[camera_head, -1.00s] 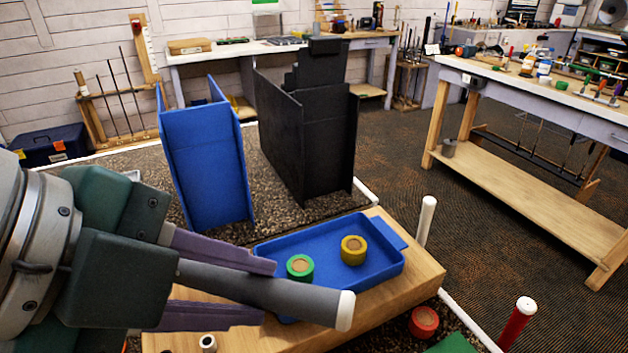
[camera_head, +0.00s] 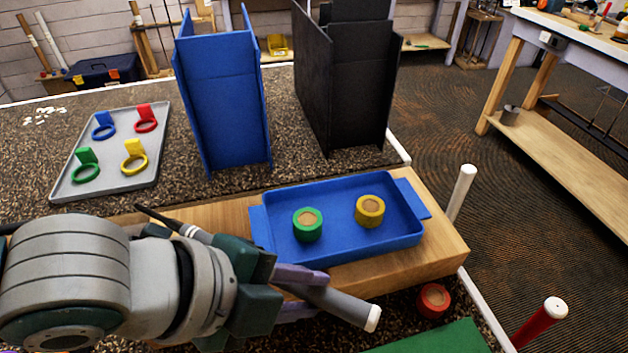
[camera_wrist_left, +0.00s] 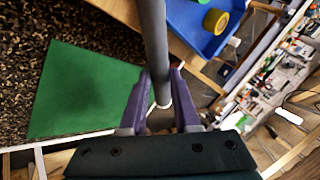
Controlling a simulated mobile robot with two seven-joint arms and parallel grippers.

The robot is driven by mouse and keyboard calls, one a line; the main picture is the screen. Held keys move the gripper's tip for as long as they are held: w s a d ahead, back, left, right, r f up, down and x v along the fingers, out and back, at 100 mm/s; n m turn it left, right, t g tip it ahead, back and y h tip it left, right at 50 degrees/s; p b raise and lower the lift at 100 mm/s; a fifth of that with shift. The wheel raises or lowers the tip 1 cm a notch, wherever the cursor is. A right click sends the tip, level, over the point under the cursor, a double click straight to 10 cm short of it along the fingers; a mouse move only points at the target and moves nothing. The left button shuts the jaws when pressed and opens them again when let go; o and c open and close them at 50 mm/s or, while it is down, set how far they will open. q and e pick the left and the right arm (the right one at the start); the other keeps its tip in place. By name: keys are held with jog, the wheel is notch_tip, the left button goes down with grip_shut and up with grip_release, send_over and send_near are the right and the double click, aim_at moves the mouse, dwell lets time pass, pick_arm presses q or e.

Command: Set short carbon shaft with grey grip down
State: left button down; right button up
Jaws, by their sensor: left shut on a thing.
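My left gripper (camera_head: 305,292) is shut on the short carbon shaft's grey grip (camera_head: 345,303), near its white-capped end. The grip points right and down in the head view, in front of the wooden block. The dark shaft (camera_head: 160,217) shows behind my wrist at the left; the part between is hidden by my gripper. In the left wrist view the grey grip (camera_wrist_left: 154,45) runs up between the purple fingers. I cannot tell whether it touches anything below. My right gripper is not in view.
A blue tray (camera_head: 275,254) with a green-rimmed and a yellow tape roll sits on the wooden block (camera_head: 440,258). A red roll (camera_head: 433,300) lies at the right. A green mat (camera_head: 440,340) is at the front. A grey tray (camera_head: 68,190) holds coloured rings. Blue and black bins stand behind.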

pick_arm(q)
jog(key=shift+f+b, duration=0.45)
jog(key=shift+f, duration=1.9)
jog(key=shift+f, duration=0.2)
jog(key=c, duration=0.6)
grip_release()
jog(key=shift+c, duration=0.2)
jog(key=shift+r, duration=0.1)
